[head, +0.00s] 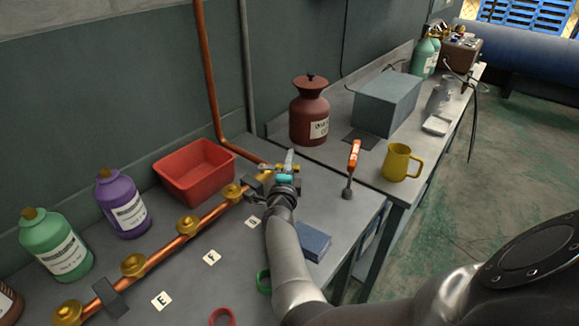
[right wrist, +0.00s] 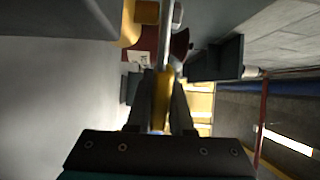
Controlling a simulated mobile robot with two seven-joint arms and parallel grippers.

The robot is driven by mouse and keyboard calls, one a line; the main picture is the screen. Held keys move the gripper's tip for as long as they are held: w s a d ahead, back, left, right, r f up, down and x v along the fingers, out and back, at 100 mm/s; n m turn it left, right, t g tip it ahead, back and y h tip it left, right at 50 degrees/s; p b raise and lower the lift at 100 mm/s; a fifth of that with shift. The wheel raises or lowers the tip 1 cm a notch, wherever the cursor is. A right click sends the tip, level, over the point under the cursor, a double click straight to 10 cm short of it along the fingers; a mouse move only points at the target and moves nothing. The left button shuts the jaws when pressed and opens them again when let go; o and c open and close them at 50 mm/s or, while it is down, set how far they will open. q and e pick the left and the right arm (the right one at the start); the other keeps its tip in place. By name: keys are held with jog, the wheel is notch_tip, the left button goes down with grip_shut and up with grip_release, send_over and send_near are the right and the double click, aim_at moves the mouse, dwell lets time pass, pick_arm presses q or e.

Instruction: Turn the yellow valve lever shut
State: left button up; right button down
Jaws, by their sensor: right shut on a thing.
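A copper pipe (head: 165,247) with brass fittings runs along the left bench toward the wall. At its far end is the yellow valve lever (head: 293,168), mostly covered by my right gripper (head: 283,175). In the right wrist view, the yellow lever (right wrist: 162,98) stands between the two dark fingers of my right gripper (right wrist: 162,105), which is shut on it. The lever's exact angle to the pipe is hard to tell. My left gripper is out of view.
A red bin (head: 195,172) stands behind the pipe, left of my gripper. A purple bottle (head: 124,204) and a green bottle (head: 56,244) stand near the wall. A blue box (head: 313,241) lies right of my forearm. A yellow mug (head: 400,163) stands on the other bench.

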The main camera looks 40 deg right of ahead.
jog(key=shift+s+m+g+h, duration=0.15)
jog(key=shift+m+g+h, duration=0.15)
jog(key=shift+h, duration=0.1)
jog(key=c, duration=0.8)
grip_release()
jog(key=shift+a, duration=0.1)
